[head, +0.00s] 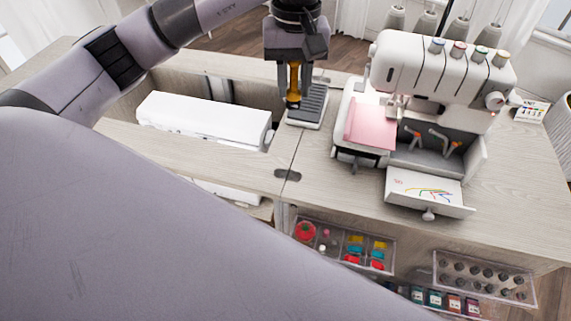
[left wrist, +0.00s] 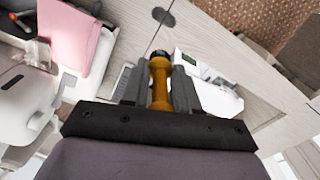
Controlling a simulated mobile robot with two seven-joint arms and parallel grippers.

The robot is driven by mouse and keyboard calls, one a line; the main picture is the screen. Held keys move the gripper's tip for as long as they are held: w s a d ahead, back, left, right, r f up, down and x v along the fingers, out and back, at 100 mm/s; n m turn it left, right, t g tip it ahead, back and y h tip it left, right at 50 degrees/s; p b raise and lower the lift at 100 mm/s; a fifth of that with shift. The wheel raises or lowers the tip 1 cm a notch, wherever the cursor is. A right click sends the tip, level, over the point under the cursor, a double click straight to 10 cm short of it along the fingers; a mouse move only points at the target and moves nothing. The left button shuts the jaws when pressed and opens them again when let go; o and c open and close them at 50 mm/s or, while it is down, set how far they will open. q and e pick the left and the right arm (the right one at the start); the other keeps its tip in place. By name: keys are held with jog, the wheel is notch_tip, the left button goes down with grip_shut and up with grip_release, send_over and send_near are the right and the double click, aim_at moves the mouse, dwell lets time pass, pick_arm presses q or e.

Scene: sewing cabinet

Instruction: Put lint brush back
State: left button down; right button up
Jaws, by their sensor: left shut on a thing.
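The lint brush shows as an amber handle (head: 293,83) held upright between the fingers of my left gripper (head: 295,90), at the back middle of the cabinet top. In the left wrist view the amber handle (left wrist: 160,82) lies between the two dark fingers (left wrist: 157,92), with a dark end beyond it. My left gripper is shut on it. The grey ridged pedal-like piece with a white base (head: 308,106) is just beside and below the brush; I cannot tell whether they touch. My right gripper is not in view.
A white sewing machine (head: 190,120) lies in the cabinet opening at left. A serger (head: 440,65) with pink cloth (head: 370,126) and an open front drawer (head: 425,188) stands at right. Clear trays (head: 345,240) of thread and bobbins hang at the front. The tabletop between is bare.

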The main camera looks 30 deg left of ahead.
pick_arm(q)
jog(key=shift+w+r+n, duration=0.1)
jog(key=shift+r+n, duration=0.1)
jog(key=shift+n, duration=0.1)
notch_tip(320, 180, down, 19)
jog(key=shift+r+p, duration=0.1)
jog(key=shift+p, duration=0.65)
jog(key=shift+f, duration=0.45)
jog(key=shift+f, duration=0.15)
jog(key=c, duration=0.8)
grip_release()
jog(key=shift+c, duration=0.2)
